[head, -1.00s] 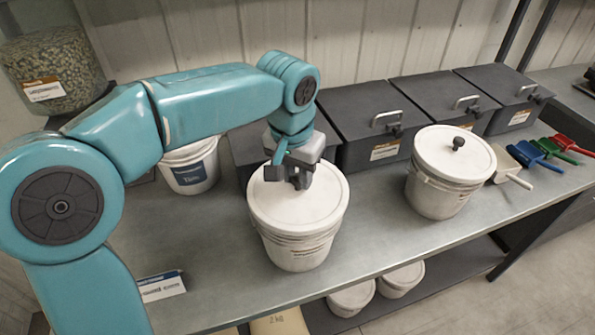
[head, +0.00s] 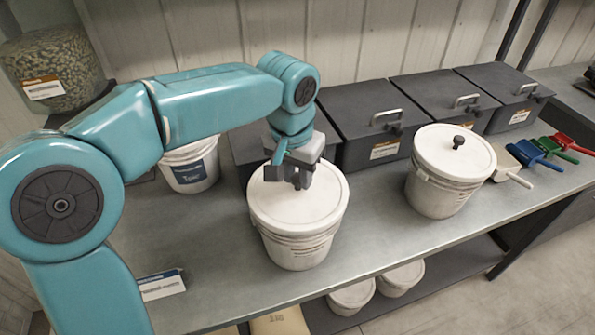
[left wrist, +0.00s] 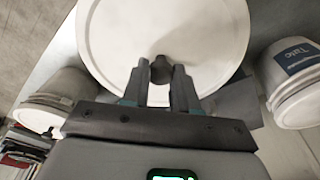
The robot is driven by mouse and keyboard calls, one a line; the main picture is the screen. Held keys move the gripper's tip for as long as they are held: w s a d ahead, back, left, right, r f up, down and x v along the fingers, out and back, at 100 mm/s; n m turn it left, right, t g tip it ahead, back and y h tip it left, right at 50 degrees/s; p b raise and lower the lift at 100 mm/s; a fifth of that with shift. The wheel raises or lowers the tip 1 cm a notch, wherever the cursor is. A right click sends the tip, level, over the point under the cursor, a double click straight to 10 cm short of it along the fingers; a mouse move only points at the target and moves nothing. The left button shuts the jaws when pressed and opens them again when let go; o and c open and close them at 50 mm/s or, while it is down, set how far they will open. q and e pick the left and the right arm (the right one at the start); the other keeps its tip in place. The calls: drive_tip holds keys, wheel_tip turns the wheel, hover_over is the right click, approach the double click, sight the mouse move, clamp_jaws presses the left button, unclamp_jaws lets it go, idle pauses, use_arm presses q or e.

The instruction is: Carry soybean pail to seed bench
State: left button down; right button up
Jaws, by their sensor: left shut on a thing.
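A white lidded pail (head: 297,225) stands upright on the grey metal bench (head: 235,275); the print on its side is too small to read, so I cannot tell if it is the soybean pail. My left gripper (head: 297,180) is over its lid, pointing down. In the left wrist view the gripper (left wrist: 161,80) is shut on the dark lid knob (left wrist: 161,68), above the round white lid (left wrist: 200,30). A second white lidded pail (head: 447,172) with a dark knob stands to the right. My right gripper is not in view.
Black lidded bins (head: 370,127) line the back. A talc pail (head: 190,166) stands behind my left arm, near a clear seed jar (head: 52,75). Coloured scoops (head: 555,150) lie at the right. A small sign (head: 161,286) stands front left. More pails (head: 352,297) sit below.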

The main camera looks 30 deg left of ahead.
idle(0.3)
use_arm(q)
drive_tip(key=shift+c, duration=1.6)
unclamp_jaws()
drive_tip(key=shift+r+p, duration=3.25)
drive_tip(key=shift+r, duration=0.25)
clamp_jaws()
drive_tip(key=shift+f, duration=0.25)
